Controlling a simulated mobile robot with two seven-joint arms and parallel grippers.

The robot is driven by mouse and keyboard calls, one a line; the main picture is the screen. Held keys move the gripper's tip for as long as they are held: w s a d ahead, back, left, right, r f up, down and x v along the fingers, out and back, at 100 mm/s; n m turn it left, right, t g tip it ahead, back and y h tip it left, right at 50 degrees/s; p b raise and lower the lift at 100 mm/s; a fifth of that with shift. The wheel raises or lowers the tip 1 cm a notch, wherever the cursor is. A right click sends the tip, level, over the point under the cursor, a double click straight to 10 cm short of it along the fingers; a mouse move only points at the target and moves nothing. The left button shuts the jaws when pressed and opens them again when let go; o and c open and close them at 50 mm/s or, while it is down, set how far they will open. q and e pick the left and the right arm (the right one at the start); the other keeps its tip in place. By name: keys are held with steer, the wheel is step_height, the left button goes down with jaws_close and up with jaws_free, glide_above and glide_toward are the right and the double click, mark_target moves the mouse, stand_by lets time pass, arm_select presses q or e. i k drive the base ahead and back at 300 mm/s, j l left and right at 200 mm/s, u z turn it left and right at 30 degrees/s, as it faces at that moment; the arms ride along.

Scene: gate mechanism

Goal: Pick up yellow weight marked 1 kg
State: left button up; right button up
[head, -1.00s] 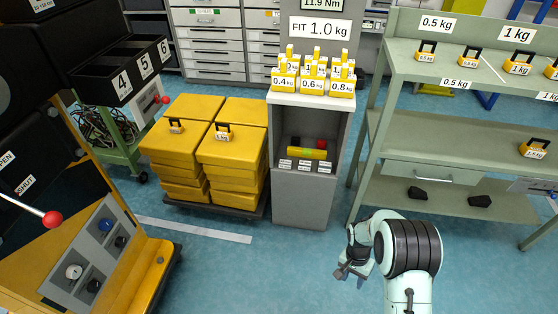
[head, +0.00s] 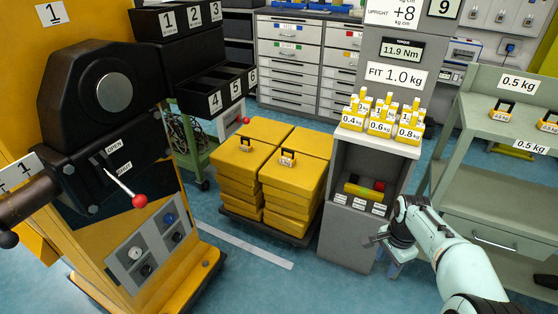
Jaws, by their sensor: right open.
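Small yellow weights with dark handles sit on the yellow stacked boxes: one on the left stack (head: 245,145) and one on the right stack (head: 287,159); their labels are too small to read surely. Yellow weights marked 0.4 kg (head: 352,120), 0.6 kg (head: 380,127) and 0.8 kg (head: 409,132) stand in front on the grey cabinet, with more partly hidden behind. Two yellow weights (head: 502,112) show on the green shelf under a 0.5 kg sign. My right gripper (head: 376,241) is open and empty in front of the cabinet's lower part. My left gripper is out of view.
The grey cabinet (head: 346,225) stands between the box stacks and the green shelf unit (head: 467,143). A yellow machine with a red-knobbed lever (head: 139,201) fills the left. Blue floor (head: 310,285) is free in front of the cabinet.

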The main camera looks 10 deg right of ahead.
mark_target(285, 159)
steer(key=i+l+u, duration=0.1)
steer(key=u, duration=0.25)
steer(key=i+l+u, duration=0.15)
steer(key=u, duration=0.2)
steer(key=i+l+u, duration=0.2)
steer(key=u, duration=0.15)
steer(key=i+l+u, duration=0.1)
steer(key=l, duration=0.25)
steer(key=i+l+u, duration=0.1)
steer(key=i+l, duration=0.15)
steer(key=i+l+u, duration=0.1)
steer(key=l, duration=0.35)
steer(key=i+l, duration=0.2)
steer(key=l, duration=0.2)
steer(key=i+l, duration=0.2)
steer(key=l, duration=0.2)
